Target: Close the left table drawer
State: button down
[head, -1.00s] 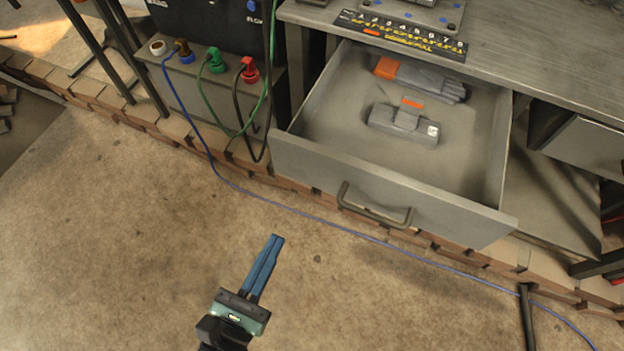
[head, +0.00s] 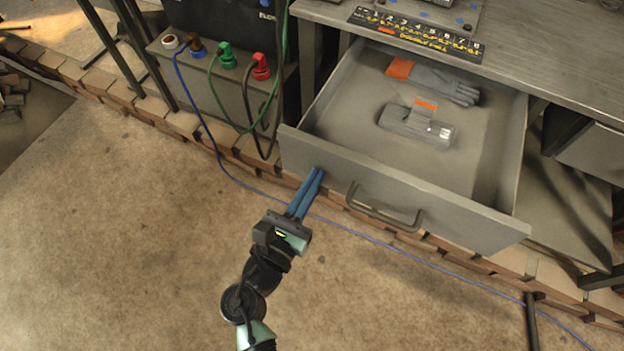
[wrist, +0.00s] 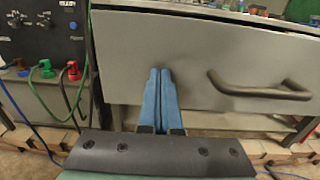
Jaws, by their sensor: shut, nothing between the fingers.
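The left table drawer (head: 375,195) is pulled out from under the grey tabletop in the head view. Its grey front panel also fills much of the wrist view (wrist: 205,50). A dark bar handle (head: 384,209) is on the front, and it shows to the right of my fingers in the wrist view (wrist: 262,90). My gripper (head: 317,172) is shut and empty, its blue fingers side by side. The fingertips (wrist: 159,70) are at the drawer front, left of the handle. I cannot tell whether they touch it.
Gloves (head: 435,82) and a grey device (head: 415,124) lie inside the drawer. A box with coloured plugs (head: 228,95) and cables stands left of it. A blue cable (head: 365,237) runs along the floor below. A second drawer (head: 595,150) is at the right. Open floor lies left.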

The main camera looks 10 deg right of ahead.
aim_at(343, 138)
jog(key=shift+w, duration=0.1)
jog(key=b+x, duration=0.6)
jog(key=x, duration=2.1)
jog(key=shift+w+d+f+b, duration=0.1)
jog(key=shift+w+d+b, duration=0.1)
jog(key=shift+d+b, duration=0.2)
jog(key=shift+w+d, duration=0.2)
jog(key=shift+w, duration=0.2)
jog(key=shift+r, duration=0.4)
jog(key=shift+s+f, duration=0.1)
jog(key=p+v, duration=0.2)
jog(key=v, duration=0.5)
jog(key=p+v, duration=0.2)
jog(key=v, duration=0.5)
jog(key=shift+a+f, duration=0.1)
jog(key=shift+f, duration=0.1)
